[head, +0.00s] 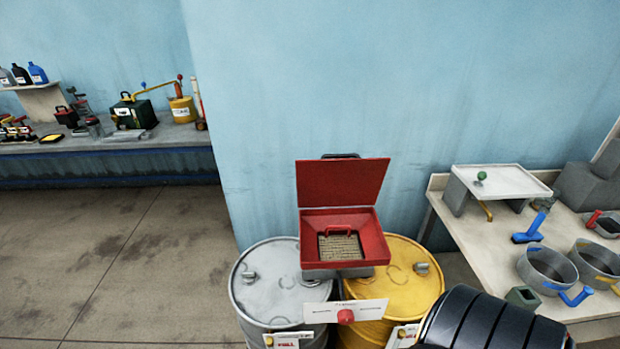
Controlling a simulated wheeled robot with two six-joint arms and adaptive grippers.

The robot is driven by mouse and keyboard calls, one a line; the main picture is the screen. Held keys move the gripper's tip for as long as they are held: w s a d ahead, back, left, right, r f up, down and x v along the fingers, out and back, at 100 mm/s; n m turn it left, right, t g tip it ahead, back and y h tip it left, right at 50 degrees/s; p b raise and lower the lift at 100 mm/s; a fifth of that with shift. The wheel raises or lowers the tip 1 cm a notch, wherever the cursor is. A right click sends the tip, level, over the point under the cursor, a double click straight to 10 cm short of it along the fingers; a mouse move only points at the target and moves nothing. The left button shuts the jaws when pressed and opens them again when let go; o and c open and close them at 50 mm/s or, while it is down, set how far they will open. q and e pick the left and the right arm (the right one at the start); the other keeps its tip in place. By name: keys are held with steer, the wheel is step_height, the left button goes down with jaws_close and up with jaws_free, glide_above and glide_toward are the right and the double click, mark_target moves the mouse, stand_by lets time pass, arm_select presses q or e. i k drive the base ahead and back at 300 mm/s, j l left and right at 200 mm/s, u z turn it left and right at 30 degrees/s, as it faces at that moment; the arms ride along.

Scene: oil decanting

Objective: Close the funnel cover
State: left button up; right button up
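The red square funnel (375,243) sits over the tops of a grey drum and a yellow drum, near the picture's middle. Its red cover (342,182) stands raised at the back edge, leaning slightly backward, so the funnel is open. Inside the funnel is a tan mesh strainer (341,249) with a small red handle. A dark part shows just above the cover's top edge, mostly hidden behind it. Neither of my grippers shows in the head view.
The grey drum (262,285) and yellow drum (415,285) stand below the funnel, with a white sign in front. A black ribbed rounded shape (485,325) fills the lower right. A bench (455,235) with pans stands right. The floor (100,260) at left is clear.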

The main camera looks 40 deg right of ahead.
mark_target(341, 181)
steer(key=i+j+u, duration=0.15)
steer(key=i+j, duration=0.15)
steer(key=j, duration=0.25)
steer(key=i+j+u, duration=0.15)
steer(key=i+j, duration=0.2)
steer(key=j, duration=0.2)
steer(key=i+j+u, duration=0.2)
steer(key=i+j, duration=0.2)
steer(key=i+z, duration=0.35)
steer(key=i+j+z, duration=0.15)
steer(key=i+z, duration=0.2)
steer(key=i+j+z, duration=0.35)
steer(key=i+l+z, duration=0.1)
steer(key=z, duration=0.4)
steer(key=i+z, duration=0.35)
steer(key=z, duration=0.15)
steer(key=i+j+z, duration=0.15)
steer(key=z, duration=0.35)
steer(key=i+j+z, duration=0.2)
steer(key=z, duration=0.3)
steer(key=i+j+z, duration=0.2)
steer(key=z, duration=0.3)
steer(key=i+j+z, duration=0.1)
steer(key=j+z, duration=0.2)
steer(key=z, duration=0.2)
steer(key=i+j+z, duration=0.25)
steer(key=j+z, duration=0.55)
steer(key=j, duration=0.15)
